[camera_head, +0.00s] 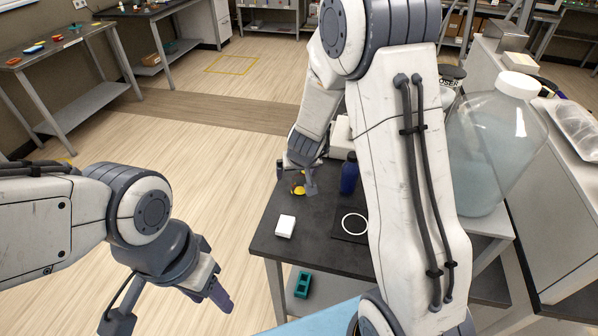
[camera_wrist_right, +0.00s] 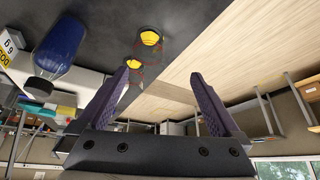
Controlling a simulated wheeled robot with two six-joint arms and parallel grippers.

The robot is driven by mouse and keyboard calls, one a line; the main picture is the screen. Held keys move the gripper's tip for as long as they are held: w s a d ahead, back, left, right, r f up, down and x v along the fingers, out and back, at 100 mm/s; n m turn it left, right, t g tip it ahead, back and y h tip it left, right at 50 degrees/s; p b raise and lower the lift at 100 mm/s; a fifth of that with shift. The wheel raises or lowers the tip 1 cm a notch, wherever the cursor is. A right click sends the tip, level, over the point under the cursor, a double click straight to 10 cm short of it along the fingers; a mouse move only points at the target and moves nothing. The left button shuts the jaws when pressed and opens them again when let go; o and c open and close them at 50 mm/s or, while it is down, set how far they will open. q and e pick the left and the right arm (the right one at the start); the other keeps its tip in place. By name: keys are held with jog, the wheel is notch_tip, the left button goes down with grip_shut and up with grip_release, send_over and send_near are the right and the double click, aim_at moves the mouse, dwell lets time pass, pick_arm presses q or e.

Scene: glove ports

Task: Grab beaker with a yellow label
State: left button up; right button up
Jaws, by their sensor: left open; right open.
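In the head view, a yellow patch (camera_head: 299,190) shows at the table's left edge, just below and between the fingers of my right gripper (camera_head: 296,180). That gripper is open, with nothing seen between its fingers. My left gripper (camera_head: 170,307) is open and empty over the floor at lower left.
A dark blue bottle (camera_head: 349,175) stands right of my right gripper; it also shows in the right wrist view (camera_wrist_right: 60,45). A white block (camera_head: 285,226) and a white ring mark (camera_head: 354,224) are on the dark table (camera_head: 320,246). A large clear jug (camera_head: 490,150) stands at right.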

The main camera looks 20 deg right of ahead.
aim_at(301, 181)
jog(key=w+f+b, duration=0.1)
jog(key=d+f, duration=0.1)
jog(key=f, duration=0.1)
jog(key=w+d+f+b, duration=0.1)
jog(key=f, duration=0.1)
jog(key=shift+w+d+b, duration=0.15)
jog(key=shift+w+b, duration=0.2)
jog(key=b+x, duration=0.2)
jog(key=x, duration=0.2)
jog(key=shift+d+f, duration=0.1)
jog(key=shift+f, duration=0.25)
jog(key=shift+w+f, duration=0.25)
jog(key=shift+w, duration=0.1)
jog(key=shift+r, duration=0.1)
jog(key=c, duration=1.4)
